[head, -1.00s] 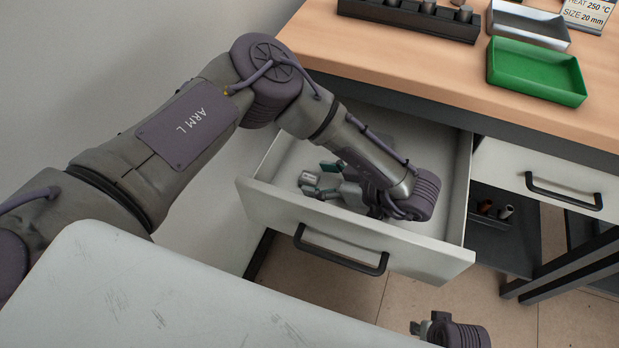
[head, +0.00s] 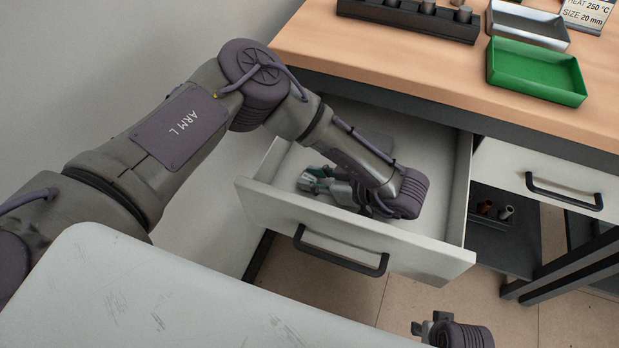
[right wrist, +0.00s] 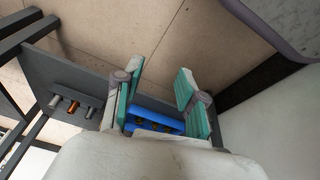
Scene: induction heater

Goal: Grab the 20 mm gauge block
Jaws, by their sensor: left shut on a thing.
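My left gripper (head: 316,180) is inside the open drawer (head: 330,227), near its left end. Its teal-padded fingers are shut on a small grey metal block (head: 308,181), which the fingers partly cover. I cannot read a size on the block or tell if it touches the drawer floor. My right gripper (right wrist: 158,98) is open in the right wrist view, its two teal-padded fingers well apart. Part of it shows at the bottom of the head view (head: 425,328).
On the wooden worktop (head: 400,55) are a dark rack (head: 410,20) with metal pieces, a silver tray (head: 528,24), a green tray (head: 537,72) and a sign (head: 588,14) reading 250 °C and 20 mm. A closed drawer (head: 538,182) is at right. A low shelf (right wrist: 65,85) holds small cylinders.

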